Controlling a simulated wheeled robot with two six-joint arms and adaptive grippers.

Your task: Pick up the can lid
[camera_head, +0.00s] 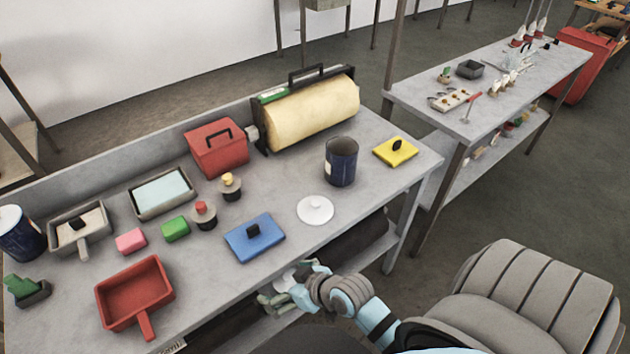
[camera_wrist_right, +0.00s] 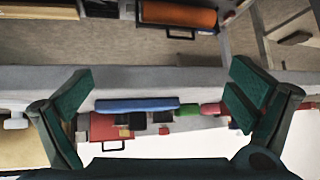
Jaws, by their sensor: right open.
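The white round can lid (camera_head: 315,209) with a small knob lies flat on the grey workbench (camera_head: 290,240), near its front edge. It is in front of the open dark blue can (camera_head: 341,162) and right of the blue board with a black handle (camera_head: 254,238). My right gripper (camera_head: 287,284) is open and empty, outside the bench's front edge, lower than the lid and apart from it. In the right wrist view its green fingers (camera_wrist_right: 158,85) are spread wide with the bench edge beyond. A white piece at that view's left, probably the lid (camera_wrist_right: 16,122), is partly cut off. My left gripper is not seen.
A yellow board (camera_head: 396,151), a roll of tan paper (camera_head: 312,112), a red toolbox (camera_head: 217,147), small pots and a red dustpan (camera_head: 136,297) stand on the bench. A lower shelf (camera_head: 268,328) lies under the bench top. Bare bench surrounds the lid.

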